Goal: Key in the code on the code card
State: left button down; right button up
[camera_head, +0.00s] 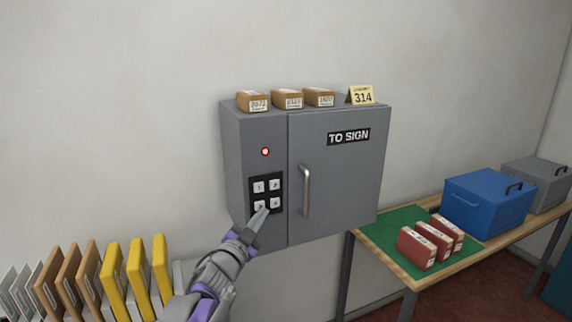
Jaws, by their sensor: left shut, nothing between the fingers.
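A grey wall cabinet (345,185) has a "TO SIGN" label, a metal handle (306,191) and a shut door. Its left part carries a black keypad (265,179) with light keys, two to a row, and a red-lit lamp (265,152) above. The yellow code card (361,95) stands on top of the cabinet at the right and reads 314. My left gripper (263,212) is shut and empty. Its tips are at the lower keys of the keypad and partly cover them; I cannot tell whether they touch. My right gripper is not in view.
Several small brown parcels (288,99) lie on the cabinet. A table with a green mat (385,234) holds red parcels (433,240), a blue box (487,203) and a grey box (540,183) at right. Yellow and brown files (138,266) stand at lower left.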

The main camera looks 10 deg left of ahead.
pick_arm(q)
jog(key=shift+w+a, duration=0.25)
jog(key=shift+w, duration=0.1)
dwell(0.4)
jog(key=shift+s+d, duration=0.3)
jog(key=shift+s, duration=0.1)
jog(key=s+d+p, duration=0.1)
jog(key=s+d, duration=0.2)
jog(key=s, duration=0.2)
jog(key=shift+d, duration=0.2)
dwell(0.4)
dwell(0.5)
